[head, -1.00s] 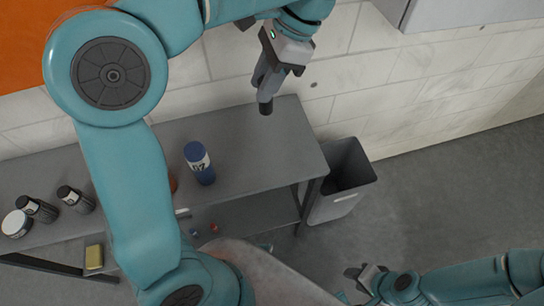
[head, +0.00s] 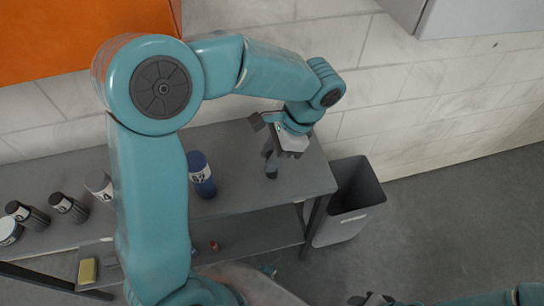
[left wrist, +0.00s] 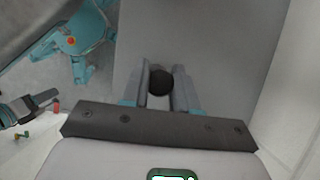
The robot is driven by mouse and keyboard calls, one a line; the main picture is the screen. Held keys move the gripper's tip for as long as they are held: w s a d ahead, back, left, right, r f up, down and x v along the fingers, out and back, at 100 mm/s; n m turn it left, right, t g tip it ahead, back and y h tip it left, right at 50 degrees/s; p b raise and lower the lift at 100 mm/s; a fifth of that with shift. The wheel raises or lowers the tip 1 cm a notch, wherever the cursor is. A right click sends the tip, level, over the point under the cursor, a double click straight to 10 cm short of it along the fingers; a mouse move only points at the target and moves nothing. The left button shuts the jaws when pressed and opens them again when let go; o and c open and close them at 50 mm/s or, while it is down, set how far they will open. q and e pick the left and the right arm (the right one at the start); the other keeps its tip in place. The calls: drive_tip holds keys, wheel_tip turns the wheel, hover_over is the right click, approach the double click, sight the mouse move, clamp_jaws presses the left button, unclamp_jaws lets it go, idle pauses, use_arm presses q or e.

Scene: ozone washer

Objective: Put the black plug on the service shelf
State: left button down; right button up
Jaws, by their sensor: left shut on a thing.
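My left gripper (head: 271,163) points down over the right end of the grey service shelf (head: 235,143). It is shut on the black plug (head: 271,175), whose dark end shows just below the fingertips. In the left wrist view the plug's round dark end (left wrist: 160,82) sits between the two fingers, with bare grey shelf top (left wrist: 205,45) beyond. Whether the plug touches the shelf cannot be told. My right gripper (head: 372,299) shows only partly at the bottom edge, away from the shelf; its jaws are unclear.
A blue bottle (head: 202,176) stands on the shelf left of my left gripper. Black bottles (head: 67,207) and a white-lidded jar (head: 10,230) stand farther left. A yellow block (head: 87,271) lies lower left. A grey bin (head: 350,205) stands right of the shelf.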

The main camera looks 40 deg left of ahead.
use_arm(q)
drive_tip(key=shift+w+f, duration=0.15)
drive_tip(key=shift+f, duration=0.2)
drive_tip(key=shift+r, duration=0.15)
drive_tip(key=shift+f, duration=0.25)
drive_tip(key=c, duration=0.9)
unclamp_jaws()
drive_tip(key=shift+o, duration=0.2)
drive_tip(key=shift+r, duration=0.1)
